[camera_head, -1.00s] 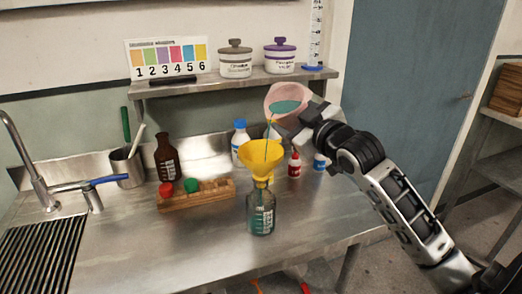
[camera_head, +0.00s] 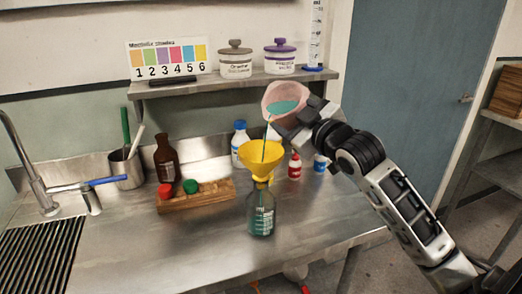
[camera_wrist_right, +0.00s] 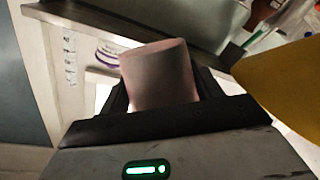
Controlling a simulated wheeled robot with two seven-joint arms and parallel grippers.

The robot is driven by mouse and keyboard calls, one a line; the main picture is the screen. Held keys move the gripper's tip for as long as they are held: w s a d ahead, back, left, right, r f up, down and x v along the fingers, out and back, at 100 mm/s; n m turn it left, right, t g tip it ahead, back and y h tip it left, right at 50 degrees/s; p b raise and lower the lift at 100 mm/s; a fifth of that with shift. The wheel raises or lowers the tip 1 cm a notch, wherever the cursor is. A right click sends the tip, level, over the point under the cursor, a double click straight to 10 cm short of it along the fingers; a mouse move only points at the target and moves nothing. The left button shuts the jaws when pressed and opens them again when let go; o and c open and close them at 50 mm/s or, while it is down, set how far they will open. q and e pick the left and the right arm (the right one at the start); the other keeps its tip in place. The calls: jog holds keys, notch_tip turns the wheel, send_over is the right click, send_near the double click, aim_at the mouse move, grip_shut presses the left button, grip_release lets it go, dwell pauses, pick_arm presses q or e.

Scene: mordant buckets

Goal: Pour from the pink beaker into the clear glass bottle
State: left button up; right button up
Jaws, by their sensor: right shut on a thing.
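The pink beaker (camera_head: 283,97) is held tilted over the bottle by my right gripper (camera_head: 297,118), which is shut on it. Teal liquid shows inside the beaker, and a thin stream runs from its lip into the yellow funnel (camera_head: 262,154). The funnel sits in the neck of the clear glass bottle (camera_head: 261,215), which stands upright on the steel bench with teal liquid inside. In the right wrist view the beaker (camera_wrist_right: 160,78) is between the fingers, and the funnel (camera_wrist_right: 285,85) is at the right. My left gripper is not in view.
A wooden rack (camera_head: 205,195) with red and green caps and a brown bottle (camera_head: 165,160) stand left of the funnel. Small white bottles and a red one (camera_head: 294,167) stand behind. A shelf (camera_head: 190,86) with two jars is above. The bench front is clear.

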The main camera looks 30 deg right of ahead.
pick_arm(q)
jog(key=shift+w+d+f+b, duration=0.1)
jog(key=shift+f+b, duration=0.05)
jog(key=shift+b, duration=0.3)
pick_arm(e)
jog(key=shift+r+n, duration=0.35)
jog(key=shift+n, duration=0.05)
dwell(0.4)
pick_arm(q)
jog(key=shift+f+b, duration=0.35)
jog(key=shift+b, duration=0.25)
pick_arm(e)
jog(key=shift+a+r+n+t, duration=0.1)
jog(key=shift+r+n+t, duration=0.3)
jog(key=shift+n, duration=0.2)
dwell(0.4)
pick_arm(q)
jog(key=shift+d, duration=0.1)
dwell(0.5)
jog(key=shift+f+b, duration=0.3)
jog(key=shift+b, duration=0.4)
pick_arm(e)
jog(key=shift+r+n, duration=0.35)
jog(key=shift+n, duration=0.35)
